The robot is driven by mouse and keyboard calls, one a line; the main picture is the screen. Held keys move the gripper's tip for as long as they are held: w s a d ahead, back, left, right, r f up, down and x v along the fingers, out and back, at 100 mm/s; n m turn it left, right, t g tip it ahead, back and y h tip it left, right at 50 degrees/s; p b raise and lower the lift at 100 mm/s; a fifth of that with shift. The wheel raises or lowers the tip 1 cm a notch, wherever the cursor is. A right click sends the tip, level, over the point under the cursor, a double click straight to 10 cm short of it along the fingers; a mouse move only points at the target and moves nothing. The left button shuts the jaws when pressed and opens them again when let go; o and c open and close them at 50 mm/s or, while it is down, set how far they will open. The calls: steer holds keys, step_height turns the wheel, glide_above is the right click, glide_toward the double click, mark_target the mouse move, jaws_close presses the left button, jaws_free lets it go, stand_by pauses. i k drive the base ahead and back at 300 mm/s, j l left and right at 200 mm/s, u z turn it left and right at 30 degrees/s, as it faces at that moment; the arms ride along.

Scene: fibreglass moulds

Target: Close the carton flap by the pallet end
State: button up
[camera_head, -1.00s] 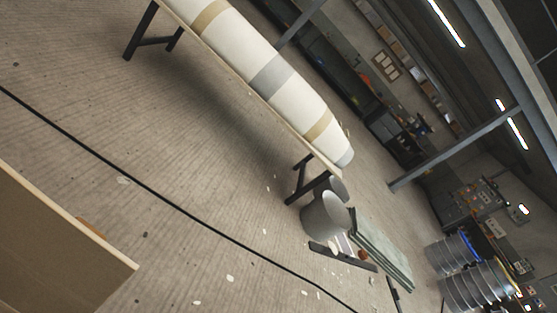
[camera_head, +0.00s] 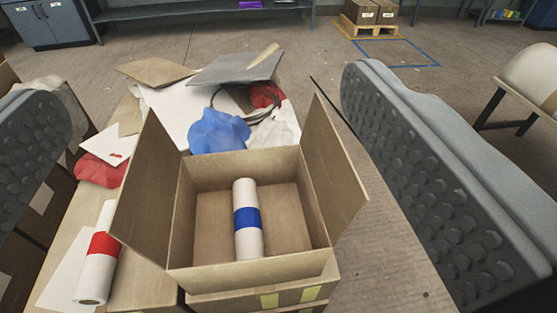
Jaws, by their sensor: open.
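An open cardboard carton (camera_head: 208,225) stands in the middle of the view. Its left flap (camera_head: 147,195) and right flap (camera_head: 332,160) stand up and lean outward. Inside lies a white roll with a blue band (camera_head: 247,218). My gripper (camera_head: 210,110) is open and empty, with one dark studded finger at the far left and the other at the right. The carton lies between the fingers in the picture, and neither visibly touches a flap. A wooden pallet (camera_head: 365,30) with small boxes stands far back on the floor.
A white roll with a red band (camera_head: 98,255) lies left of the carton. Behind it are a blue cloth (camera_head: 218,132), red cloths, a grey sheet (camera_head: 236,68) and a dark cable. Taped cardboard (camera_head: 295,292) shows below the carton. The floor at the back is mostly open.

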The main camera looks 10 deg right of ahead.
mark_target(341, 196)
steer(key=l+u, duration=0.25)
steer(key=l, duration=0.35)
steer(key=l+u, duration=0.25)
steer(key=l, duration=0.35)
steer(key=l+u, duration=0.25)
steer(key=l, duration=0.4)
steer(key=k+l+u, duration=0.25)
steer(key=l, duration=0.3)
steer(key=i+l, duration=0.05)
steer(key=i, duration=0.05)
